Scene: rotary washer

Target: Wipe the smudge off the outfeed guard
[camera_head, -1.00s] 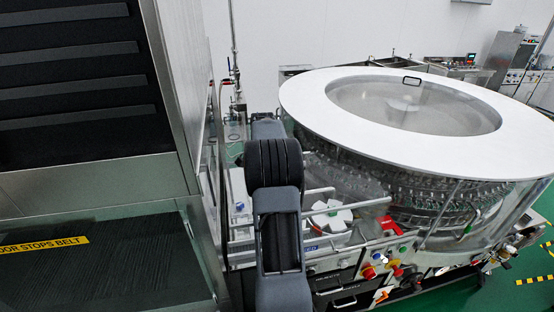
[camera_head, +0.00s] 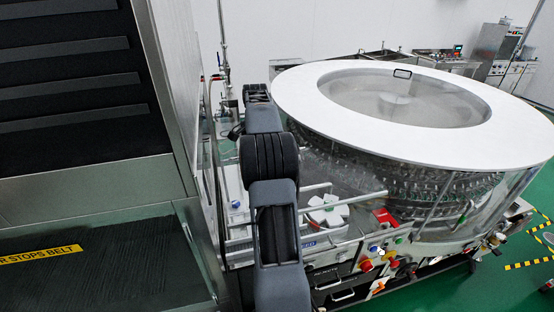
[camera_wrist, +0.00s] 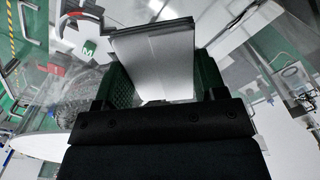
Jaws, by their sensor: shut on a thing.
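In the wrist view my gripper (camera_wrist: 160,88) has its green fingers shut on a pale grey, flat-faced pad or folded cloth (camera_wrist: 155,55). The pad sticks out beyond the fingertips. Clear guard panels of the rotary washer stand around its drum in the head view (camera_head: 445,215), and a clear sheet also shows beyond my gripper in the wrist view (camera_wrist: 55,75). I cannot tell which panel is the outfeed guard, and I cannot make out a smudge. Whether the pad touches a panel cannot be told.
The washer has a broad white ring top (camera_head: 300,95). Rails and a white star wheel (camera_head: 328,210) lie right of my arm, with control knobs (camera_head: 375,248) below. A tall steel-framed cabinet (camera_head: 90,185) stands close on the left.

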